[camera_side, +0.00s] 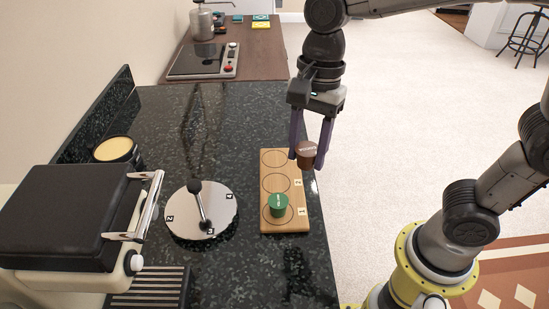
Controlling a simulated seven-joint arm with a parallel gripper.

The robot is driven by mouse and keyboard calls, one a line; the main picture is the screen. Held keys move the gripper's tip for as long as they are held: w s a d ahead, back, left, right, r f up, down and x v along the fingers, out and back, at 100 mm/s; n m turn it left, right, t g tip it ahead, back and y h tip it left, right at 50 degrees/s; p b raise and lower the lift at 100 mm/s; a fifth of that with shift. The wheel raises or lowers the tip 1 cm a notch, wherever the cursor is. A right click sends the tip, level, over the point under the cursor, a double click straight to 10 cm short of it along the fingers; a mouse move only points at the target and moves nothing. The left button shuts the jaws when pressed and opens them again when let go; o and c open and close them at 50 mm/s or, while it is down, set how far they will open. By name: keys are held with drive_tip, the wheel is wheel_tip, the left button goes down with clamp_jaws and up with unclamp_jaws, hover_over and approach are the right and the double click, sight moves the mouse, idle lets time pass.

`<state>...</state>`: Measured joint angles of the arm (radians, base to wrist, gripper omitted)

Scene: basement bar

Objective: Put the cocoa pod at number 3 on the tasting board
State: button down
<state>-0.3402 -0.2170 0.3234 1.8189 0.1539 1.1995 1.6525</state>
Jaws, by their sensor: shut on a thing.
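The tasting board (268,190) is a wooden strip with three ringed spots on the dark counter. A green pod (278,204) stands in the spot nearest the camera. The middle and far spots look empty. Small number tags sit along the board's right edge, too small to read surely; the far tag is not visible. My gripper (308,150) points down, its purple fingers shut on a brown pod (306,160), which looks like the cocoa pod. The pod shows at the right edge of the board's far end; I cannot tell its height above the board.
A round numbered dial (180,213) with a black-knobbed lever stands left of the board. A black-lidded press (75,220) and a round tub (115,150) are further left. A hob (203,62) is at the back. The counter behind the board is clear.

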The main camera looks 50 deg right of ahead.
drive_tip(key=w+d+m, duration=0.1)
drive_tip(key=d+m, duration=0.1)
drive_tip(key=d, duration=0.8)
hover_over(273, 160)
drive_tip(key=f, duration=0.9)
drive_tip(key=shift+s+d+f, duration=0.15)
drive_tip(key=shift+s+d, duration=0.2)
drive_tip(key=shift+d, duration=0.05)
drive_tip(key=shift+w+f, duration=0.2)
drive_tip(key=shift+f, duration=0.75)
drive_tip(key=shift+w+f, duration=0.15)
drive_tip(key=shift+f, duration=0.8)
drive_tip(key=shift+f, duration=0.2)
drive_tip(key=shift+c, duration=1.8)
unclamp_jaws()
drive_tip(key=shift+r, duration=0.15)
wheel_tip(273, 160, up, 12)
drive_tip(key=d, duration=0.1)
drive_tip(key=shift+d, duration=0.35)
